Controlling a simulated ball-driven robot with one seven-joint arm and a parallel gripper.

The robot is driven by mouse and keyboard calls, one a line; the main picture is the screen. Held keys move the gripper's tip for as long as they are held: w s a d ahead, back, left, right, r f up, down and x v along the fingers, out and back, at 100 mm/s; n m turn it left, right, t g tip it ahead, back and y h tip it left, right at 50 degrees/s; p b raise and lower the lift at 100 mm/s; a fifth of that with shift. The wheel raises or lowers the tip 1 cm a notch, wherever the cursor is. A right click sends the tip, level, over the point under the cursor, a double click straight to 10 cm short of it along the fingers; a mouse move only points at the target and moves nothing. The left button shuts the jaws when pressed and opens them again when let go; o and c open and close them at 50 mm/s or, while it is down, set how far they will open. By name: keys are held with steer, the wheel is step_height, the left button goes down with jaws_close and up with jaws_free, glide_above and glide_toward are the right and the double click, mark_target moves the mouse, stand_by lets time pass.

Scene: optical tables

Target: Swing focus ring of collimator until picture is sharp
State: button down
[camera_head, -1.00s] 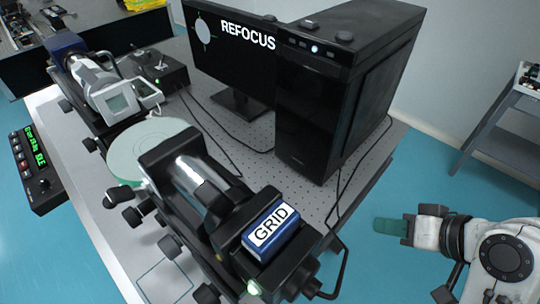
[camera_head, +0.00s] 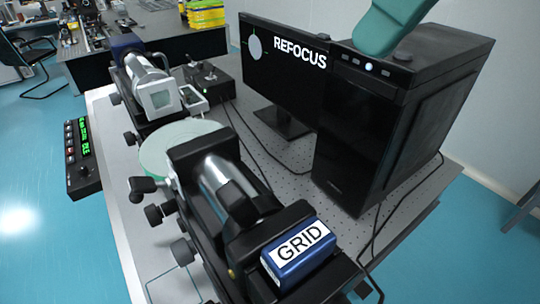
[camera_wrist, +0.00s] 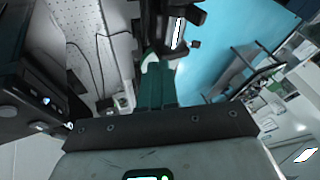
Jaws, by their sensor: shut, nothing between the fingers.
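The collimator (camera_head: 226,186) is a silver tube in a black housing at the centre of the head view, with a blue block labelled GRID (camera_head: 298,253) at its near end. A separate focus ring is hard to make out on it. The monitor (camera_head: 277,78) shows the word REFOCUS and a grey disc. My gripper (camera_head: 373,44) has green fingers, shut and empty, at the top right in front of the computer tower's top, well apart from the collimator. In the wrist view my gripper (camera_wrist: 154,66) points towards dark equipment at the top.
The black computer tower (camera_head: 375,140) stands tall at the right of the perforated table (camera_head: 280,185). A second silver instrument (camera_head: 150,85) stands at the far left, near a pale green disc (camera_head: 165,145). Cables run across the table. A control box (camera_head: 82,158) is at the left edge.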

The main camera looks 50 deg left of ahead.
step_height(320, 180, up, 2)
steer(key=s, duration=0.2)
steer(key=h, duration=0.1)
glide_toward(231, 192)
steer(key=w+a+f, duration=0.3)
steer(key=f, duration=0.2)
steer(key=shift+s+d+f+b, duration=0.15)
steer(key=shift+s+f, duration=0.2)
steer(key=shift+s, duration=0.25)
steer(key=shift+s+d+f+b, duration=0.2)
steer(key=shift+s+f, duration=0.1)
steer(key=shift+s, duration=0.25)
steer(key=shift+s+f, duration=0.25)
steer(key=shift+s, duration=0.2)
steer(key=shift+s+r+n+p, duration=0.3)
steer(key=shift+s+p, duration=0.1)
steer(key=shift+p, duration=0.35)
steer(key=shift+s+p, duration=0.75)
steer(key=shift+p, duration=0.2)
steer(key=shift+s+a+f+p, duration=0.1)
steer(key=shift+s+f+p, duration=0.3)
steer(key=shift+s, duration=0.25)
steer(key=shift+r, duration=0.15)
